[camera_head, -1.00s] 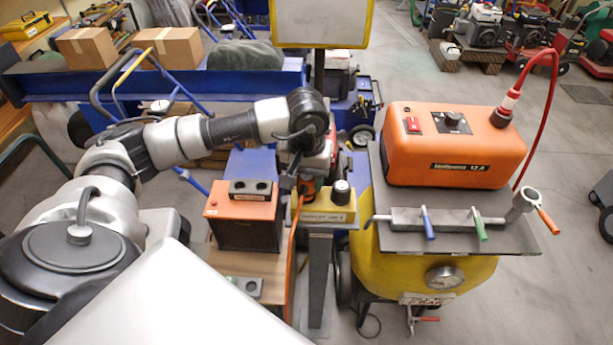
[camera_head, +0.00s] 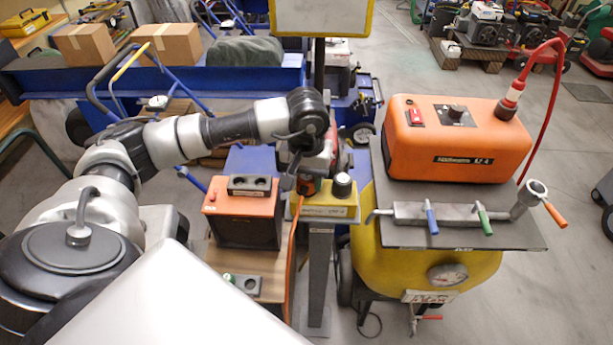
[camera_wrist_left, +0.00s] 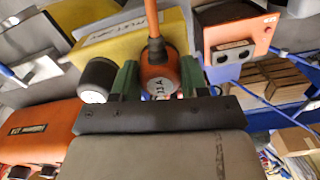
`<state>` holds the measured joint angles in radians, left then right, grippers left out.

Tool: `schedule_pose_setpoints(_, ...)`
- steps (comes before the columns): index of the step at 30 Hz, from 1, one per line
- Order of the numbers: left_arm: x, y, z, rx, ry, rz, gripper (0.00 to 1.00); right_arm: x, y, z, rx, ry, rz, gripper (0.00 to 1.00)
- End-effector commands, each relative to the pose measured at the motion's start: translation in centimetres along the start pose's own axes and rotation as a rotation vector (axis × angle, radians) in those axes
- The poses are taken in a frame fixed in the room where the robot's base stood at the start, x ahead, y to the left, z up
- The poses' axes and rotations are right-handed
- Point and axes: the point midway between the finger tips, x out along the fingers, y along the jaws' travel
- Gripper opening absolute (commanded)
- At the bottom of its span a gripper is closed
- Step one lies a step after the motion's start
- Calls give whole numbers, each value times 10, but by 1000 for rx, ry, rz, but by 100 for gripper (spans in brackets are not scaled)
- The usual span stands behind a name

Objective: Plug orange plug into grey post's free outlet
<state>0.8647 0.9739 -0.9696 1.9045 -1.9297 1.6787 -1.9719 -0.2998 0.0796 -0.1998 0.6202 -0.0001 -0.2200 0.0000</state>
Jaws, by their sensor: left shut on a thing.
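The orange plug (camera_head: 308,187) is held in my left gripper (camera_head: 303,181), over the yellow box (camera_head: 340,211) on top of the grey post (camera_head: 319,280). In the left wrist view the plug (camera_wrist_left: 160,82) sits between the two green fingers of the gripper (camera_wrist_left: 158,76), its orange cable running up the picture. The yellow box (camera_wrist_left: 130,32) lies beyond it, with a black knob (camera_wrist_left: 98,80) beside the fingers. The free outlet is hidden behind the plug and gripper. I cannot tell whether the plug is inserted or just above. My right gripper is not in view.
An orange box (camera_head: 240,227) with a grey two-hole socket strip (camera_head: 253,187) stands left of the post. Another grey strip (camera_head: 246,285) lies on a wooden board lower down. Right of the post, a yellow tank (camera_head: 430,268) carries a tray (camera_head: 480,238) and an orange unit (camera_head: 455,140).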

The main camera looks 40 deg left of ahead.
Motion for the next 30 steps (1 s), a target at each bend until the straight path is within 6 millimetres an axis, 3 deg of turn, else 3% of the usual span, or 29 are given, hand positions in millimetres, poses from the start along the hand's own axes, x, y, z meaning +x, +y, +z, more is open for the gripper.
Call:
schedule_pose_setpoints(2, 3, 0, 0, 0, 1, 0, 19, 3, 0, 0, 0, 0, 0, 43)
schedule_pose_setpoints(3, 1, 0, 0, 0, 1, 0, 49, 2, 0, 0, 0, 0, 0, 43)
schedule_pose_setpoints(8, 1, 0, 0, 0, 0, 0, 73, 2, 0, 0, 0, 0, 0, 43)
schedule_pose_setpoints(20, -7, 0, -1, 0, 4, 2, 74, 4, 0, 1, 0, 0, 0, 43)
schedule_pose_setpoints(30, -72, 1, -1, 0, 6, 3, 74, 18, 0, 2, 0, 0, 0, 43)
